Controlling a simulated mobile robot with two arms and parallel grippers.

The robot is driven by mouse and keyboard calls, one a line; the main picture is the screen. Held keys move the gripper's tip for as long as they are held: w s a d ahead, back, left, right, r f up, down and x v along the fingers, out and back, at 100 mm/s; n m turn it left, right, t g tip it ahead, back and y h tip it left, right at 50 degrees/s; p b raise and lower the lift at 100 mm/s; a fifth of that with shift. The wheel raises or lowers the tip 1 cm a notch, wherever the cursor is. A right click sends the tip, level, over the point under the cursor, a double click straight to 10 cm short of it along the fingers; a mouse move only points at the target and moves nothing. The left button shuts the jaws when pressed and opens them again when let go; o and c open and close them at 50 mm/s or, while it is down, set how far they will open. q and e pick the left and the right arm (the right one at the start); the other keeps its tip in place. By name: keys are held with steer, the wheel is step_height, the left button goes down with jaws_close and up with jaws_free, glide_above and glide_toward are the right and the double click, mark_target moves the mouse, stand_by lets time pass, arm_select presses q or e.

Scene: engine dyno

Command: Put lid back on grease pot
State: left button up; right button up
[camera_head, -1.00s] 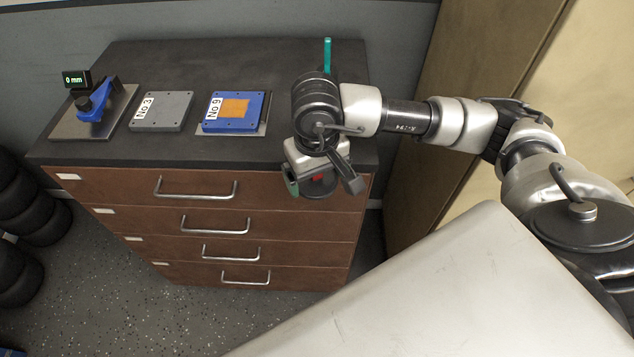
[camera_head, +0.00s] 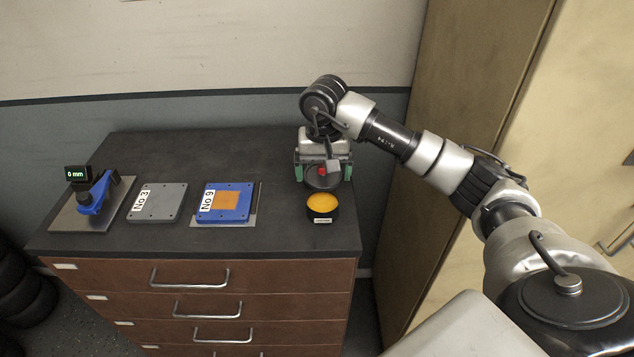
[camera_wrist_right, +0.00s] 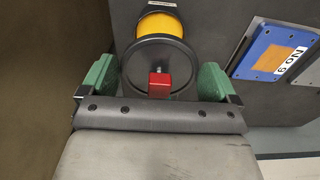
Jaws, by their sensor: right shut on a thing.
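The grease pot (camera_head: 322,207) is a short black cylinder with a pale label and orange-yellow grease showing at its open top. It stands near the right front edge of the cabinet top. The lid (camera_head: 320,184) is a dark disc with a red knob. My right gripper (camera_head: 322,174) is shut on the lid, its green fingers at either side. It holds the lid just behind the pot in the head view. In the right wrist view the lid (camera_wrist_right: 140,56) partly covers the pot (camera_wrist_right: 160,24). My left gripper is not in view.
The cabinet top (camera_head: 215,155) also carries a blue gauge (camera_head: 95,196) on a metal plate, a grey No 3 plate (camera_head: 157,203) and a blue No 9 plate (camera_head: 225,203) left of the pot. A tall brown cabinet (camera_head: 455,85) stands to the right.

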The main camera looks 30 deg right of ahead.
steer(key=b, duration=0.3)
glide_above(322, 205)
steer(key=shift+d+f, duration=0.1)
steer(key=shift+f, duration=2.65)
steer(key=shift+w+f+b, duration=0.1)
steer(key=shift+f+b, duration=0.35)
steer(key=shift+b, duration=0.05)
steer(key=shift+b, duration=0.45)
steer(key=shift+f+b, duration=0.15)
steer(key=shift+b, duration=0.45)
steer(key=o, duration=0.7)
